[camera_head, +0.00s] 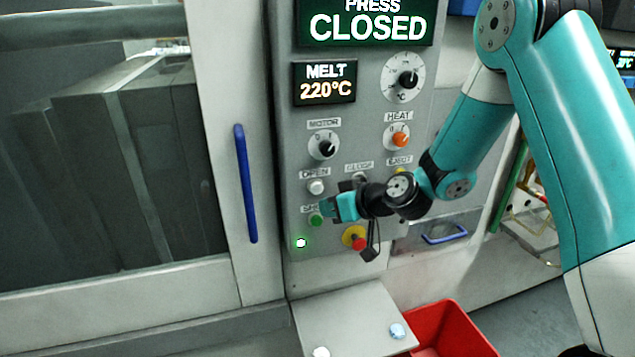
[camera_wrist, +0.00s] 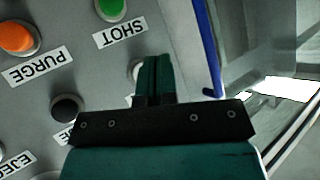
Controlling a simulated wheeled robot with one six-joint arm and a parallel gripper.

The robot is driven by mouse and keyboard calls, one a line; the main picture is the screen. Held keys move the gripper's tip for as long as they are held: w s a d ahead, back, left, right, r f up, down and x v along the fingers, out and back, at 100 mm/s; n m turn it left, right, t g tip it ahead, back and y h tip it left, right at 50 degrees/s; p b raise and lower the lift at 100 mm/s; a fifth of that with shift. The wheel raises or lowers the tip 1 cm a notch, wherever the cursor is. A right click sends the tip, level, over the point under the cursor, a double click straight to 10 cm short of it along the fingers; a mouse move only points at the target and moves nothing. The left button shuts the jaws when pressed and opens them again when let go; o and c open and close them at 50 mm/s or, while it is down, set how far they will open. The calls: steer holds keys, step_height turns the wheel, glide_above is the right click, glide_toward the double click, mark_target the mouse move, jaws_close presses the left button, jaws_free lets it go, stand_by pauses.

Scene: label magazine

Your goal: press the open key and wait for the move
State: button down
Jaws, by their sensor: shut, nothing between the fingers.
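The open key is a white round button (camera_head: 316,187) under the OPEN label on the grey control panel (camera_head: 350,110). In the wrist view, which shows the panel upside down, the white key (camera_wrist: 134,70) is partly hidden by my fingers. My gripper (camera_head: 326,207) is shut and empty, its fingertips just below the open key in the head view. In the wrist view the teal fingertips (camera_wrist: 153,60) overlap the key's edge; I cannot tell if they touch it. The display (camera_head: 366,25) reads PRESS CLOSED.
The green SHOT button (camera_wrist: 110,8), orange PURGE button (camera_wrist: 15,38) and black button (camera_wrist: 68,108) sit close by. A red and yellow stop button (camera_head: 356,240) is below my wrist. A blue handle (camera_head: 245,185) stands left of the panel; a red bin (camera_head: 450,325) is below.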

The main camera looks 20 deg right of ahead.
mark_target(317, 188)
steer(key=shift+w, duration=1.35)
steer(key=shift+w, duration=0.1)
stand_by(1.0)
steer(key=shift+w+b, duration=0.3)
steer(key=shift+w, duration=0.05)
